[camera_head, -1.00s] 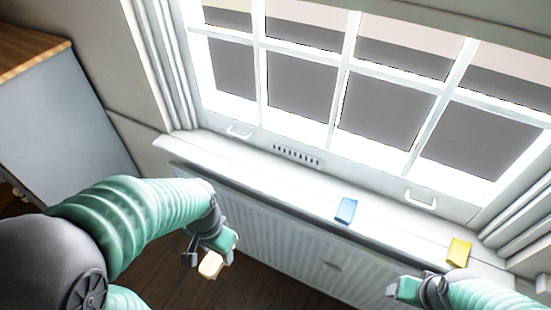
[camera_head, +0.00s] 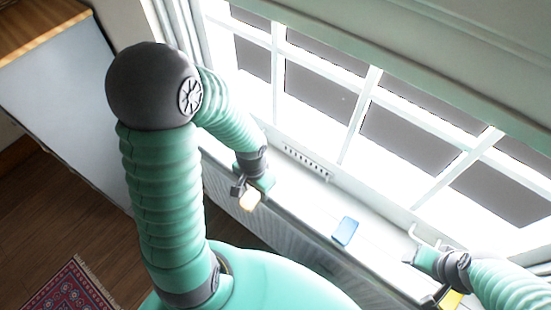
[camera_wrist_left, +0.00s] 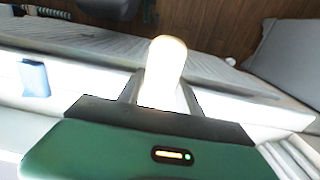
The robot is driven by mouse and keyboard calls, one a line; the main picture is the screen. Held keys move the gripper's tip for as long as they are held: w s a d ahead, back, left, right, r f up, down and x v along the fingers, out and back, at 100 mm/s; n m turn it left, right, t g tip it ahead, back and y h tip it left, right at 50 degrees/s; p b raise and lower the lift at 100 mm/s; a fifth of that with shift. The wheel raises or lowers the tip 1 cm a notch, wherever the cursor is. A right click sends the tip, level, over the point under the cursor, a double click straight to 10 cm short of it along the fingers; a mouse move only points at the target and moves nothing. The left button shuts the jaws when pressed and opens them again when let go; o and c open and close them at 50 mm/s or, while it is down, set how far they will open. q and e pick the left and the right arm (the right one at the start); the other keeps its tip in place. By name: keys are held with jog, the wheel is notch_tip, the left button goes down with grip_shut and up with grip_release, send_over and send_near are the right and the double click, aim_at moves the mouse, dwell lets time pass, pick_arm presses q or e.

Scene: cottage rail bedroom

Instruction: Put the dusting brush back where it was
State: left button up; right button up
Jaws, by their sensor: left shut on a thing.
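The dusting brush shows as a pale cream, rounded piece (camera_head: 250,201) held in my left gripper (camera_head: 242,190). In the left wrist view the brush (camera_wrist_left: 165,65) stands out between the two fingers, which are shut on it. The rest of it is hidden by the gripper. The left gripper is in front of the window, by the left part of the white sill (camera_head: 317,205); I cannot tell whether the brush touches the sill. My right gripper (camera_head: 412,254) is above the sill's right part; its jaws are too small to read.
A blue block-like thing (camera_head: 345,231) lies on the sill; it also shows in the left wrist view (camera_wrist_left: 33,78). A yellow thing (camera_head: 452,299) is partly hidden by my right arm. A ribbed radiator (camera_head: 236,212) is under the sill. A grey cabinet (camera_head: 60,100) stands at left.

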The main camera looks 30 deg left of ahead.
pick_arm(q)
jog(key=w, duration=0.3)
jog(key=w+f+p, duration=0.1)
jog(key=w, duration=0.3)
jog(key=w+a, duration=0.1)
jog(key=w, duration=0.3)
jog(key=shift+w+f, duration=0.15)
jog(key=shift+f, duration=0.1)
jog(key=shift+w+f+p, duration=0.2)
jog(key=shift+f+p, duration=0.1)
notch_tip(320, 180, down, 3)
jog(key=shift+r, duration=0.15)
jog(key=shift+f, duration=0.2)
jog(key=shift+c, duration=0.7)
jog(key=o, duration=1.3)
